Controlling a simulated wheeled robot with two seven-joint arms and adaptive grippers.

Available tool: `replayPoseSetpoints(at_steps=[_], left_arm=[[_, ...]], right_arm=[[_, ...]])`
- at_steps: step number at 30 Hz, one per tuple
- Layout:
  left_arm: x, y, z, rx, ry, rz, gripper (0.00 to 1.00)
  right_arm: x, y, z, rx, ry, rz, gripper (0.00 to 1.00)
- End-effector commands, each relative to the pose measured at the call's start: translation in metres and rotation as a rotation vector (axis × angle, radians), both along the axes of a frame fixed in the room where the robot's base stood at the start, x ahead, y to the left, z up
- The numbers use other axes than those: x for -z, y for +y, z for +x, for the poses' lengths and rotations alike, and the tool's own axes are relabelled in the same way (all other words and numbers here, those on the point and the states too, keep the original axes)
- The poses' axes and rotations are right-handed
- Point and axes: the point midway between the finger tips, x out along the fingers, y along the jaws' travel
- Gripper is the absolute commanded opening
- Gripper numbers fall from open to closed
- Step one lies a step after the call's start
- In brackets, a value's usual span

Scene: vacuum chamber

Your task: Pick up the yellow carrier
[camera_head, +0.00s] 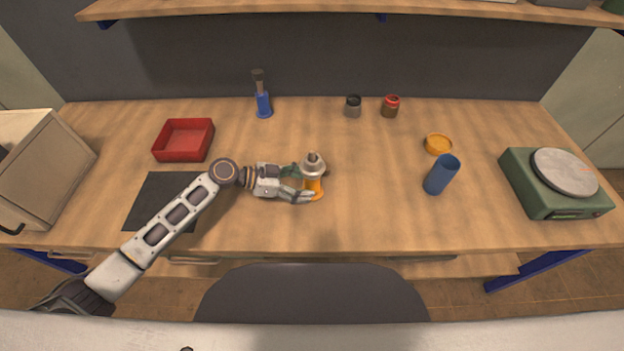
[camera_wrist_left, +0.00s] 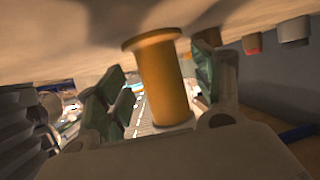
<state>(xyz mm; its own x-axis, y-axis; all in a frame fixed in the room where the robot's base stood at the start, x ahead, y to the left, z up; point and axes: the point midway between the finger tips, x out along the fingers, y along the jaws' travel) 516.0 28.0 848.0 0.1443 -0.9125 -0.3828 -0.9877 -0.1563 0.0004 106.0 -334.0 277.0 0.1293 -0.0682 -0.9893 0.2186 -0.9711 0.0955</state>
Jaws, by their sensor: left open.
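In the left wrist view the carrier (camera_wrist_left: 166,82) is a yellow-orange spool shape with a wider flange at one end. My left gripper (camera_head: 303,183) reaches in from the left, with its fingers open on either side of the carrier. The left wrist view shows the green finger pads (camera_wrist_left: 165,75) flanking it, with a visible gap at least on the left. My right gripper is not in view.
A red tray (camera_head: 184,159) and a dark mat (camera_head: 150,207) lie to the left. A blue holder (camera_head: 263,105) and two small jars (camera_head: 353,111) (camera_head: 390,111) stand behind. A blue cup (camera_head: 436,181), yellow dish (camera_head: 438,150) and green scale (camera_head: 532,190) are right. Table between carrier and cup is clear.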

Motion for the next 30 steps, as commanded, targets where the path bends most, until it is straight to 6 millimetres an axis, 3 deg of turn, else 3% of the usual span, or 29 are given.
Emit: replayPoseSetpoints(at_steps=[4, 10, 21, 30], left_arm=[[0.004, -0.013, 0.002, 0.001, 0.001, -0.001, 0.67], [0.008, -0.018, 0.003, -0.001, 0.000, 0.001, 0.67], [0.008, -0.018, 0.003, 0.000, 0.000, 0.000, 0.67], [0.008, -0.018, 0.003, 0.000, 0.000, 0.000, 0.31]], right_arm=[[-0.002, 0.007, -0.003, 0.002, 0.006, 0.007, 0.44], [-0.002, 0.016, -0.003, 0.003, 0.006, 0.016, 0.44], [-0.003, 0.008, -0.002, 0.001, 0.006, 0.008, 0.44], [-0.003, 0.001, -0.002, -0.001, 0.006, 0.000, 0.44]])
